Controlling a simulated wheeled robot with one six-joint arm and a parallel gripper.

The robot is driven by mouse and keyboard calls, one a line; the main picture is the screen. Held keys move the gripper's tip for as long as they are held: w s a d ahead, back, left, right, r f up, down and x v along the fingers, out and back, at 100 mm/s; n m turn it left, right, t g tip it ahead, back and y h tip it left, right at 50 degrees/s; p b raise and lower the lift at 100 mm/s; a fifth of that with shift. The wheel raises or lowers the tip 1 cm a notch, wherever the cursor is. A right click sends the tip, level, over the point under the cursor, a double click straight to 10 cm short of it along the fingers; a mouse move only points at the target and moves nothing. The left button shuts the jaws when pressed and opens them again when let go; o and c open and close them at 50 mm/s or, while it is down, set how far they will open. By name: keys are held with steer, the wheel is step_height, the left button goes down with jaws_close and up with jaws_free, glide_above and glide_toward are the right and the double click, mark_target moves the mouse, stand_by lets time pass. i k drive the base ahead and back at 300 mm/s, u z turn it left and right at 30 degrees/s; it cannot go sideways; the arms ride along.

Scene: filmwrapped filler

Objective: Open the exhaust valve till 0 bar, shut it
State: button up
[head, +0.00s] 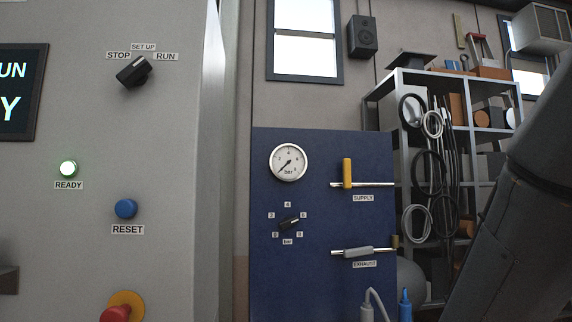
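The exhaust valve has a grey lever (359,252) on a horizontal pipe low on the blue panel (320,215), above the EXHAUST label (364,264). The lever lies along the pipe. The round white pressure gauge (288,162) is at the panel's upper left. Its dark needle points to the lower left, seemingly at or near 0 bar; the exact reading is too small to tell. The yellow supply lever (347,173) stands upright, across its pipe. My gripper is not in view.
A black bar knob (289,223) sits below the gauge. At left, a grey cabinet (180,200) carries a selector (133,71), a lit READY lamp (68,169), a blue RESET button (125,209) and a red button (115,314). My arm fills the right edge before shelving (385,90).

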mark_target(362, 251)
steer(key=z, duration=0.05)
steer(key=k, duration=0.5)
steer(key=u, duration=0.6)
steer(key=i, duration=1.1)
steer(key=z, duration=0.8)
